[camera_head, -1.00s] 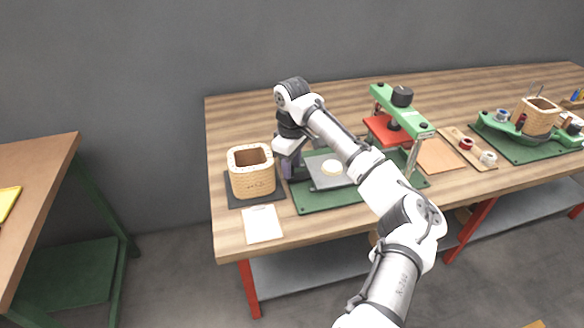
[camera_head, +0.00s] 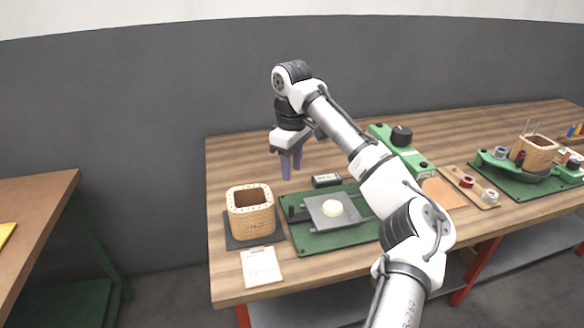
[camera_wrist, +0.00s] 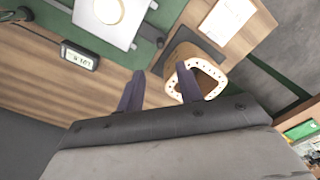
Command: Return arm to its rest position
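My gripper (camera_head: 291,166) is raised above the back left part of the wooden table, with its purple fingers pointing down. In the wrist view my gripper (camera_wrist: 160,88) shows its two fingers apart with nothing between them. A woven coil box (camera_head: 250,213) stands on a dark pad left of the green fixture (camera_head: 300,244); this coil box (camera_wrist: 213,82) is also near the right finger in the wrist view. The fixture's grey plate (camera_head: 318,216) carries a pale round disc (camera_head: 332,208). My arm stretches across the right part of the fixture and hides some of it.
A small display device (camera_head: 326,180) lies behind the fixture, and a clipboard (camera_head: 261,267) lies in front of the coil box. A green press (camera_head: 408,152) stands to the right. Another coil box (camera_head: 537,152) sits on a green station at far right. The table's back left is clear.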

